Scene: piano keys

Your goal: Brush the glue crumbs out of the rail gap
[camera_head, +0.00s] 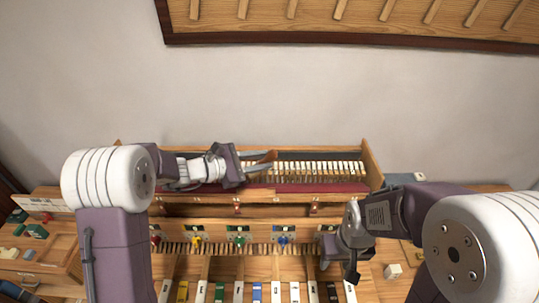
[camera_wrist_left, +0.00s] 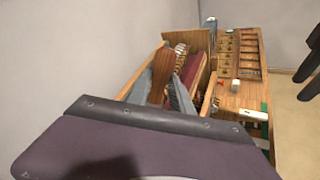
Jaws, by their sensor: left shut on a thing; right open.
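My left gripper (camera_head: 258,161) is shut on a brown wooden brush (camera_head: 264,157), above the left part of the piano action. In the left wrist view the brush (camera_wrist_left: 160,76) sits between the grey fingers (camera_wrist_left: 162,88); its bristles cannot be made out. A red felt rail (camera_head: 320,188) runs along the action, in front of a row of pale hammer-like pieces (camera_head: 318,168). The rail gap is partly hidden by my left gripper, and I cannot make out glue crumbs. My right gripper (camera_head: 340,264) is open and empty, low over the right side of the keys.
Loose keys (camera_head: 257,292) with coloured marks lie at the front. Coloured knobs (camera_head: 239,240) line the wooden front rail. A wooden tray (camera_head: 52,250) with green blocks stands at the left. A small pale block (camera_head: 393,271) sits at the right.

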